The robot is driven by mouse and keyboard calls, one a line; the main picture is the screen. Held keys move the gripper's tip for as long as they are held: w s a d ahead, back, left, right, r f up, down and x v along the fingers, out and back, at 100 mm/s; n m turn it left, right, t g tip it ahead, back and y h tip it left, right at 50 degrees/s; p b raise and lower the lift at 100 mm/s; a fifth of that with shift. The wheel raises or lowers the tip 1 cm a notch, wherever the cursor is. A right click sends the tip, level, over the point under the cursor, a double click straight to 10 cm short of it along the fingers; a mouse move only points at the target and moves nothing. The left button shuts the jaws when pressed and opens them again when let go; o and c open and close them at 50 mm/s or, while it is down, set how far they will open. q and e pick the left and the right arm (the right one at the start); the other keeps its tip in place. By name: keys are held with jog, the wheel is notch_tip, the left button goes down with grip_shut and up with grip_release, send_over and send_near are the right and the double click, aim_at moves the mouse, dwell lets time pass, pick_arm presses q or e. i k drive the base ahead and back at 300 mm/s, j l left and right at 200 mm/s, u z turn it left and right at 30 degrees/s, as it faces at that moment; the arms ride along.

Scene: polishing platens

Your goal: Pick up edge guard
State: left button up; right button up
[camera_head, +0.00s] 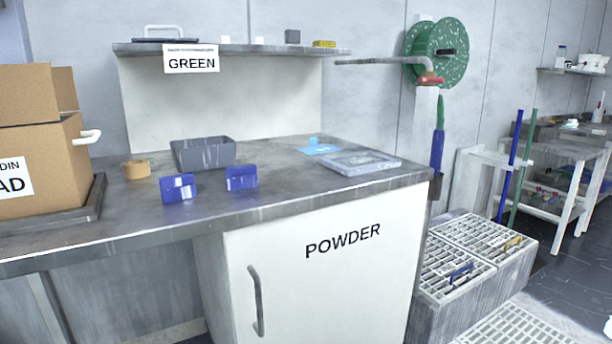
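Two small blue angled pieces stand near the front of the metal bench and look like edge guards. The left blue piece (178,189) has a pale patch on its face. The right blue piece (241,178) stands a little farther back, apart from the left one. I cannot tell for certain which object is the edge guard. Neither of my grippers shows in the head view.
A grey bin (204,154) and a tan tape roll (137,169) sit behind the blue pieces. Cardboard boxes (38,160) fill the bench's left end. A flat grey plate (360,162) lies at right. The bench (290,195) is clear in front of it.

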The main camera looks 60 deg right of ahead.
aim_at(243, 177)
jog(key=z, duration=1.45)
jog(key=i+l+u, duration=0.1)
jog(key=l, duration=0.3)
